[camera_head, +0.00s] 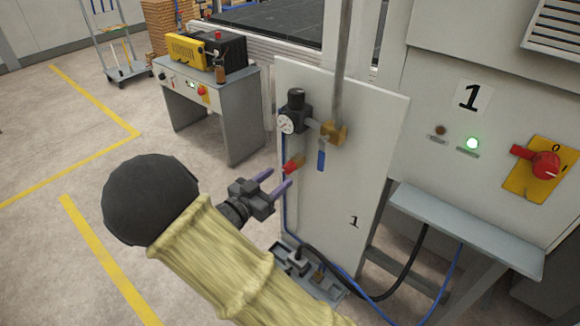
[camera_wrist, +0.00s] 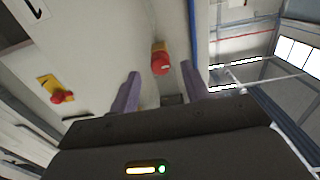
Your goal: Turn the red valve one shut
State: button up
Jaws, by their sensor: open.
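A small red valve handle (camera_head: 291,167) on an orange-brass body is on the upright white panel marked 1, below the gauge. In the wrist view the red valve (camera_wrist: 160,63) appears between and a little beyond the two purple fingertips. My gripper (camera_head: 278,178) is open and empty, with its fingers pointing at the panel just in front of the valve. In the wrist view the gripper (camera_wrist: 160,80) has one finger on either side of the valve's line. I cannot tell whether a finger touches it.
A pressure gauge (camera_head: 287,124) and a blue lever (camera_head: 321,160) are above and right of the valve. A red rotary switch (camera_head: 545,165) on a yellow plate is at the right, with a grey shelf (camera_head: 465,230) below. Hoses run low. Floor at the left is clear.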

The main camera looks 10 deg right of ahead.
aim_at(285, 172)
jog(key=x, duration=0.6)
jog(key=shift+w+d, duration=0.1)
jog(key=c, duration=1)
jog(key=shift+f+m, duration=0.15)
jog(key=shift+m, duration=0.15)
jog(key=shift+m+b, duration=0.4)
jog(key=shift+b, duration=0.05)
jog(key=o, duration=1)
